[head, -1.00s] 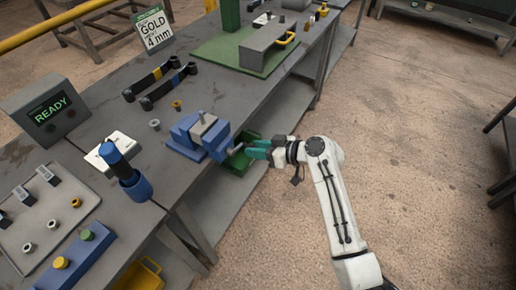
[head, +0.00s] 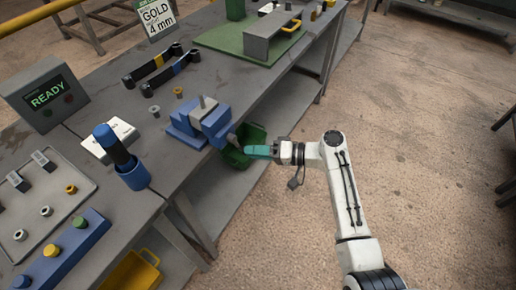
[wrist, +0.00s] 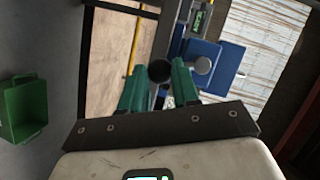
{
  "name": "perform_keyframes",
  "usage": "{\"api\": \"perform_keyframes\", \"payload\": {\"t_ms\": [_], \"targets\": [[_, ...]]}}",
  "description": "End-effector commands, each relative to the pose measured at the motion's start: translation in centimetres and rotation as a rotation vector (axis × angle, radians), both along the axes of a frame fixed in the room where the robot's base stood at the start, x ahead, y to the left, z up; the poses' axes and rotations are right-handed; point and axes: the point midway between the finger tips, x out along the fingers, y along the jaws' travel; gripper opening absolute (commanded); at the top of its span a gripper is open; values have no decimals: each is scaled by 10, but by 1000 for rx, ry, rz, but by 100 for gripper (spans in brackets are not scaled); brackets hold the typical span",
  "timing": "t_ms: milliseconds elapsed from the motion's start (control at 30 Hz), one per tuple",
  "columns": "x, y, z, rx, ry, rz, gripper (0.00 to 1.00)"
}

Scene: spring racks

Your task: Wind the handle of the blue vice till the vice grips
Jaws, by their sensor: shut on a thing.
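The blue vice (head: 214,124) stands at the bench's front edge, with a grey upright pin (head: 202,103) at its jaws. I cannot tell whether the jaws touch the pin. My gripper (head: 248,152), with green fingers, is in front of the vice, off the bench edge. In the wrist view my gripper (wrist: 160,80) is shut on the dark round knob of the handle (wrist: 159,71). The rest of the handle is mostly hidden.
A green bin (head: 236,158) sits below the vice and a yellow bin (head: 135,272) is lower left. A blue holder with a dark tool (head: 131,174) stands left of the vice. The floor at right is open.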

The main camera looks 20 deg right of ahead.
Motion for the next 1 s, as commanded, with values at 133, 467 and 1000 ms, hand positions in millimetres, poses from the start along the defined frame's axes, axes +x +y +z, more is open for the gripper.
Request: {"api": "perform_keyframes", "payload": {"t_ms": [133, 467, 1000], "targets": [[-6, 5, -7, 113, 89, -1, 0], [-15, 17, -9, 329, 248, -2, 0], [-21, 25, -8, 479, 356, 0, 0]]}}
